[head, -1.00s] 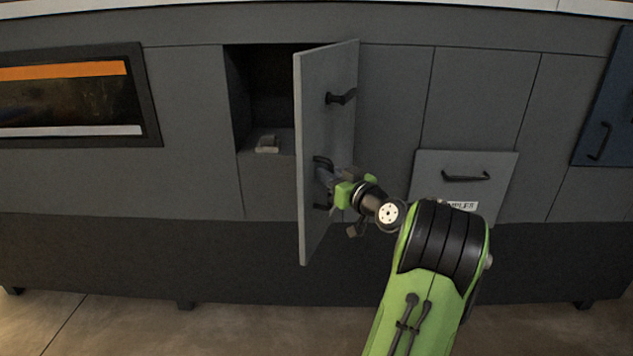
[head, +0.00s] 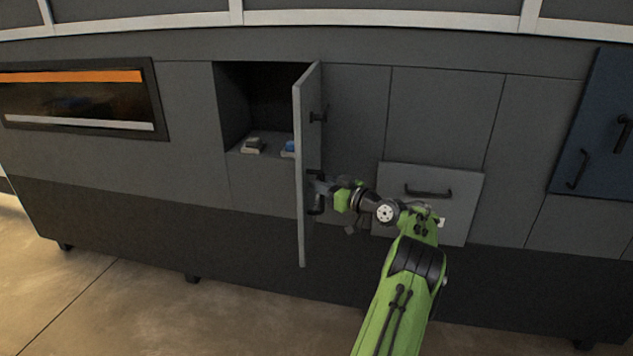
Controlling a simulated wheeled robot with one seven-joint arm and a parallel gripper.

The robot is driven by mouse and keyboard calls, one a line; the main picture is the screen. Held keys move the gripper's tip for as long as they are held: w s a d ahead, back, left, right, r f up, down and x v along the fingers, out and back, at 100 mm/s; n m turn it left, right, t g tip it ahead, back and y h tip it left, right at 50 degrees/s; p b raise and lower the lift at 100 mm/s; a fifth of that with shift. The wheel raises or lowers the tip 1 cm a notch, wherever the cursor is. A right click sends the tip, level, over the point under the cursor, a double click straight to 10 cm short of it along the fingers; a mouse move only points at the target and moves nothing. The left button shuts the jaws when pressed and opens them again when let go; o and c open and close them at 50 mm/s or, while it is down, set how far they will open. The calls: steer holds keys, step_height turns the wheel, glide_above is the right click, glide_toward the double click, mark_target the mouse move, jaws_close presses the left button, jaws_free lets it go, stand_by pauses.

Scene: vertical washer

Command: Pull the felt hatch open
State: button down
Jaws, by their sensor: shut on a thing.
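The felt hatch (head: 300,220) is a tall grey door standing ajar in the head view, hinged on its right and swung out toward me, seen nearly edge-on. My gripper (head: 322,190) is shut on the lower handle, on the right side of the door. The fingertips are partly hidden by the gripper body. Behind the door an open compartment (head: 262,95) shows, with a small grey item (head: 252,146) and a blue item (head: 288,148) on its floor.
A grey drawer panel (head: 450,215) with a black handle tilts out to the right, behind my arm. A blue panel (head: 590,125) with handles stands at far right. A window with an orange strip (head: 75,77) is at left. The floor in front is clear at left.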

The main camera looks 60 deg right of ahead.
steer(key=shift+s+d, duration=0.1)
steer(key=shift+s, duration=0.1)
stand_by(0.3)
steer(key=c, duration=1.2)
jaws_free()
steer(key=s+a, duration=0.2)
steer(key=s, duration=1.3)
steer(key=shift+s+a+b, duration=0.15)
steer(key=shift+s+b, duration=0.1)
steer(key=shift+b, duration=0.15)
